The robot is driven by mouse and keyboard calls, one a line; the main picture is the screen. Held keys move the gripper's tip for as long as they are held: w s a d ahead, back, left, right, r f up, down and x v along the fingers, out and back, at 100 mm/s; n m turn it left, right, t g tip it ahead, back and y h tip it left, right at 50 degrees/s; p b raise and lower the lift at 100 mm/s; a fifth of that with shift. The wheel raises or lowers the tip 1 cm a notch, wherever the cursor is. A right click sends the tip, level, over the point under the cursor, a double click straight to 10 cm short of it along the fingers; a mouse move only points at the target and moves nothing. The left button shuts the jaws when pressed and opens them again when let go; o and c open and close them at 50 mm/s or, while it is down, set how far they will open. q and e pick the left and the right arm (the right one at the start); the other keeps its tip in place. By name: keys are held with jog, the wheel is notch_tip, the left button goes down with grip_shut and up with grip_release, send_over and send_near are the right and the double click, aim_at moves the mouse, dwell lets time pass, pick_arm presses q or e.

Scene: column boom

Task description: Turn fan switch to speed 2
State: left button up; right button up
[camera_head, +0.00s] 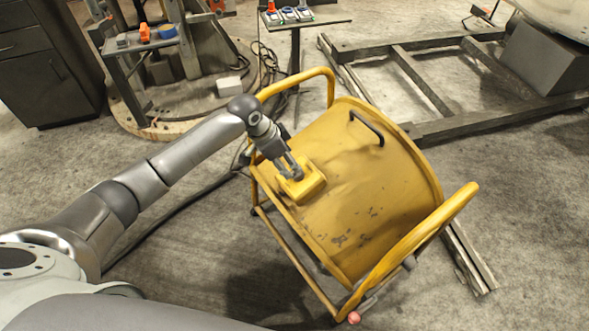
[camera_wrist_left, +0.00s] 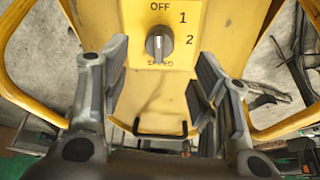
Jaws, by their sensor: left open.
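The yellow drum fan (camera_head: 375,190) stands on the floor in the middle of the head view, inside a yellow tube frame. A yellow switch box (camera_head: 314,184) sits on its top. In the left wrist view the grey fan switch (camera_wrist_left: 159,44) is a round knob with a raised grip, marked OFF above, 1 and 2 at the right. Its grip looks upright, toward OFF. My left gripper (camera_head: 292,172) is open just at the switch box; in the wrist view its fingers (camera_wrist_left: 162,75) stand apart on either side below the knob, holding nothing. My right gripper is not in view.
A black handle (camera_head: 367,127) rises from the fan's drum. The yellow tube frame (camera_head: 420,232) stands up on both sides. Behind are a small table (camera_head: 325,21) with small items and a metal floor frame (camera_head: 425,85). A dark cabinet (camera_head: 45,60) stands at the far left.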

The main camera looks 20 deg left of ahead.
pick_arm(q)
jog(key=x, duration=0.7)
jog(key=shift+c, duration=0.4)
jog(key=c, duration=1)
